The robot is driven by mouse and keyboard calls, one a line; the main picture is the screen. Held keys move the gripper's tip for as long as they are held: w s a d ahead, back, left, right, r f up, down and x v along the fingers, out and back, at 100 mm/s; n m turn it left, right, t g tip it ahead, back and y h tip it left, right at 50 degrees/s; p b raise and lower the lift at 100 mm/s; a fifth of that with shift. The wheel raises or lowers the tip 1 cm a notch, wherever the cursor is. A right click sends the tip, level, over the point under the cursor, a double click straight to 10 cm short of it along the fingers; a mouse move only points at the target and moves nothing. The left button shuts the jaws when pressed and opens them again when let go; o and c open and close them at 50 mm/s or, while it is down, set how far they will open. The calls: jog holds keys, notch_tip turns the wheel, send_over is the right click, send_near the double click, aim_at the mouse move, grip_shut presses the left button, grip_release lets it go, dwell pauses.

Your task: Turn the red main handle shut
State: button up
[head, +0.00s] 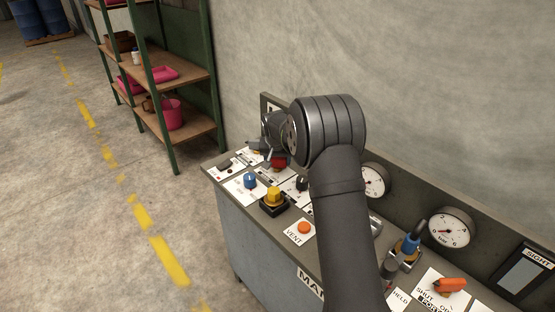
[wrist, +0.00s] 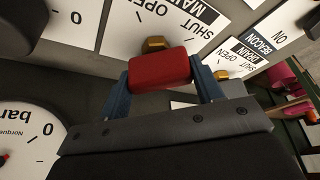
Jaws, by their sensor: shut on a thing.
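The red main handle (wrist: 160,70) sits between the two blue fingers of my gripper (wrist: 160,76) in the wrist view. The fingers touch its two ends, so my gripper is shut on it. A brass nut (wrist: 153,44) shows just beyond the handle. The white MAIN plate (wrist: 145,28), with OPEN and SHUT marks, lies behind and appears upside down. In the head view, the red handle (head: 279,162) shows as a small patch at the panel's far end. My wrist and arm hide much of the area around it there. I cannot tell the handle's exact angle against the marks.
A blue knob (head: 250,181), a yellow knob (head: 273,197) and an orange VENT button (head: 304,228) stand close by on the panel. A gauge (head: 451,228) and an orange handle (head: 450,285) are farther right. In the wrist view, a DRAIN plate (wrist: 238,58) is beside the MAIN plate.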

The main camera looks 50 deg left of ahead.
jog(key=o, duration=1)
jog(key=shift+r, duration=0.1)
jog(key=v, duration=1.7)
jog(key=shift+s+d, duration=0.1)
jog(key=shift+d, duration=0.05)
jog(key=x, duration=1.7)
jog(key=shift+a, duration=0.2)
